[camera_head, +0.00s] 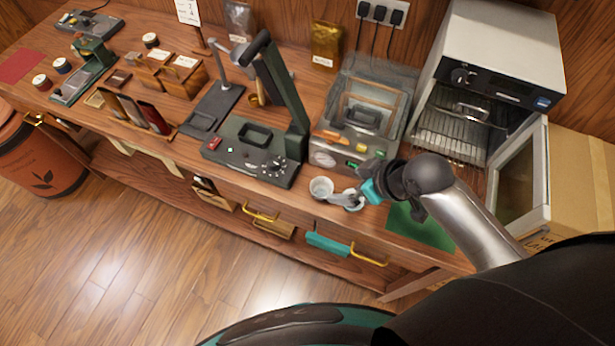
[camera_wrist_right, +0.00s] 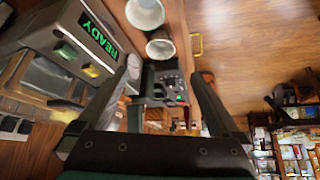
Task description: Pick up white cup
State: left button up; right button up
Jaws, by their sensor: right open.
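Two small white cups stand side by side at the bench's front edge. The left white cup (camera_head: 320,187) is open at the top. The right white cup (camera_head: 354,200) is partly covered by my right gripper (camera_head: 345,198). In the right wrist view, one cup (camera_wrist_right: 145,12) is cut by the top edge and the other cup (camera_wrist_right: 160,48) shows just beyond the fingertips. My right gripper (camera_wrist_right: 165,75) is open, with nothing visible held between its fingers. I cannot tell whether a finger touches a cup. My left gripper is out of view.
A clear-lidded machine (camera_head: 335,155) stands behind the cups, with its READY display (camera_wrist_right: 92,32) lit. A dark green press (camera_head: 245,150) is to their left. A white oven (camera_head: 500,60) with an open door (camera_head: 522,190) and a green mat (camera_head: 425,225) are at right.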

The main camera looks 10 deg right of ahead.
jog(key=b, duration=0.1)
send_near(316, 189)
jog(key=shift+w+f, duration=0.1)
jog(key=shift+f, duration=0.05)
jog(key=shift+x, duration=0.9)
jog(key=shift+b+x, duration=0.65)
jog(key=shift+x, duration=1.75)
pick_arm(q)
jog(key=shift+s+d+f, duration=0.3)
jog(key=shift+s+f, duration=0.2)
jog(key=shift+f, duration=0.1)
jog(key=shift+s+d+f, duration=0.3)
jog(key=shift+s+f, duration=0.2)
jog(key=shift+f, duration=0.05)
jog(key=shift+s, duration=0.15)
pick_arm(e)
jog(key=c, duration=1.4)
